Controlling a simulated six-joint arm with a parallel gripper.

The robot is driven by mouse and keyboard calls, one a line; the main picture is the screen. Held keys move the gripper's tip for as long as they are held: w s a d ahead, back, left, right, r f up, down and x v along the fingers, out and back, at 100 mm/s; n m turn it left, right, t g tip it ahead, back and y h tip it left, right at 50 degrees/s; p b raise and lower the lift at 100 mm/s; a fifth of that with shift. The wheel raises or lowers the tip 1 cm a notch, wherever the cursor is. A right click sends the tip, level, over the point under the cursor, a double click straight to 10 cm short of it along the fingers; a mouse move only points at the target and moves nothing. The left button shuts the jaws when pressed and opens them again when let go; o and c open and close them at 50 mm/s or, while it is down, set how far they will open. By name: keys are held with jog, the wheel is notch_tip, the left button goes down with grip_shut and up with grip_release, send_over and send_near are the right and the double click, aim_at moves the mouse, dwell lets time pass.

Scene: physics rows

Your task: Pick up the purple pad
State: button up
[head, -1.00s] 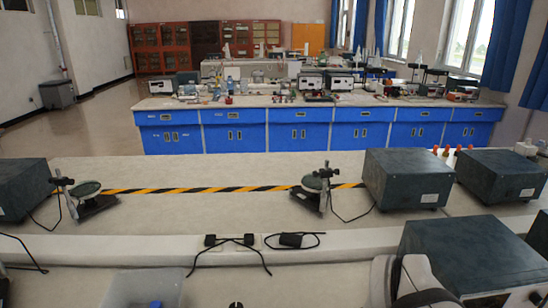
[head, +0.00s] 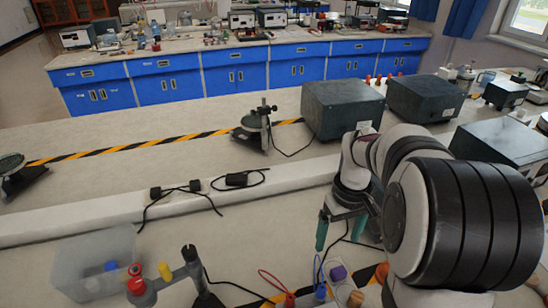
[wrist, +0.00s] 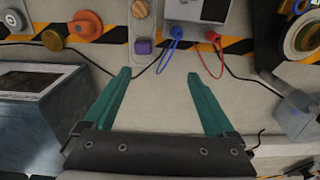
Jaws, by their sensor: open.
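The purple pad (wrist: 143,47) is a small block on a pale narrow strip (wrist: 143,27), just beyond my fingertips in the wrist view. The pad also shows near the bottom of the head view (head: 337,273). My gripper (wrist: 158,74) is open and empty, with its teal fingers spread wide. The pad lies ahead of the gap, nearer the left finger. In the head view my gripper (head: 339,243) points down, and its fingertips appear just above the pad in the picture. Its height over the table is hard to tell.
A tan wooden piece (wrist: 140,9) sits on the same strip. Blue (wrist: 172,45) and red (wrist: 214,50) leads lie to its right. An orange round knob (wrist: 85,25) is at the left. A clear bin (head: 95,262) and a clamp stand (head: 190,270) are left in the head view.

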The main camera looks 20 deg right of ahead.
aim_at(339, 271)
jog(key=shift+n, duration=0.4)
jog(key=d+f, duration=0.1)
jog(key=f, duration=0.5)
jog(key=d+f, duration=0.1)
jog(key=f, duration=0.5)
jog(key=w+d+f, duration=0.1)
jog(key=f, duration=0.5)
jog(key=shift+d, duration=0.35)
grip_shut()
notch_tip(339, 271, up, 5)
jog(key=shift+f, duration=0.2)
jog(key=s+d+r, duration=0.5)
jog(key=s+r, duration=0.1)
jog(key=s, duration=0.4)
jog(key=shift+d+r, duration=0.3)
jog(key=shift+d, duration=0.1)
